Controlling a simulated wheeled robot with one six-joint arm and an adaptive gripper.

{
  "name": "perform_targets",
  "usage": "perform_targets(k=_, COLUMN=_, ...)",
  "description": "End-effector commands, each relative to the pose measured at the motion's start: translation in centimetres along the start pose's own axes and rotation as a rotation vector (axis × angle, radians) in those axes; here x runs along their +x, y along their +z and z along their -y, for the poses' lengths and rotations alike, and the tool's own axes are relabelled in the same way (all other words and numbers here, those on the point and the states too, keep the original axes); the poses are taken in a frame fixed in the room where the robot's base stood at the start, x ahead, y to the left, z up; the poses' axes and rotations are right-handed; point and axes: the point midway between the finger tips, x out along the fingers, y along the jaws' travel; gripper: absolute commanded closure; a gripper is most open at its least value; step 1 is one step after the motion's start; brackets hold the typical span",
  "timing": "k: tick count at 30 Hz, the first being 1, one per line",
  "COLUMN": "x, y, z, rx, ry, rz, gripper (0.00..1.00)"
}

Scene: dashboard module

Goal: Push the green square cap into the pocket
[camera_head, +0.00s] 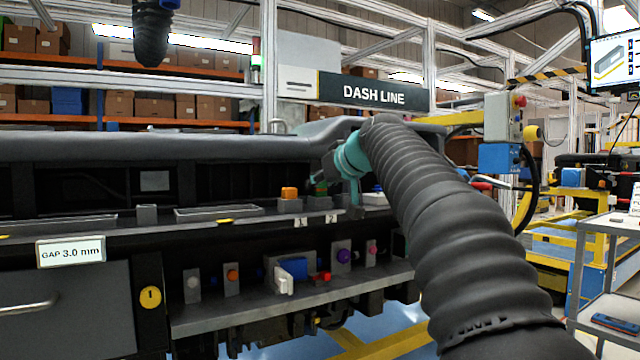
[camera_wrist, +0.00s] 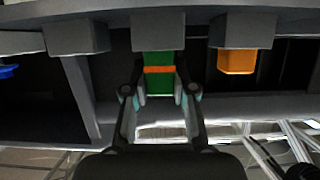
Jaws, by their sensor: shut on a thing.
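The green square cap (camera_wrist: 158,87) is between my gripper's two fingers in the wrist view. An orange band crosses the green, and more green shows beyond it, close against a grey block (camera_wrist: 158,18). I cannot tell whether the cap touches that block or sits partly in it; the pocket opening is hidden. In the head view a little green (camera_head: 318,187) shows beside my gripper (camera_head: 331,182), behind label 2 on the dashboard ledge. My gripper (camera_wrist: 159,94) is shut on the cap.
An orange cap (camera_head: 289,193) sits on a grey block by label 1; it also shows in the wrist view (camera_wrist: 238,60). A blue part (camera_wrist: 8,71) is at the wrist view's left edge. A lower shelf (camera_head: 230,312) holds several coloured parts. The dashboard's padded top (camera_head: 150,146) overhangs the ledge.

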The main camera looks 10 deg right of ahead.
Motion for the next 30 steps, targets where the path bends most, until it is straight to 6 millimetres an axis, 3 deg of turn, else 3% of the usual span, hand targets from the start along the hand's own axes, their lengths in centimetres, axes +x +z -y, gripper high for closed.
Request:
perform_targets(k=14, x=0.42, y=1.03, z=0.0, rx=0.0, ry=0.0, rz=0.0, gripper=0.92)
perform_targets(k=15, x=0.37, y=0.91, z=0.0, rx=0.0, ry=0.0, rz=0.0, gripper=0.64)
perform_targets(k=18, x=0.38, y=0.92, z=0.0, rx=0.0, ry=0.0, rz=0.0, gripper=0.45)
perform_targets(k=30, x=-0.45, y=0.82, z=-0.04, rx=-0.001, ry=0.002, rz=-0.002, gripper=0.45)
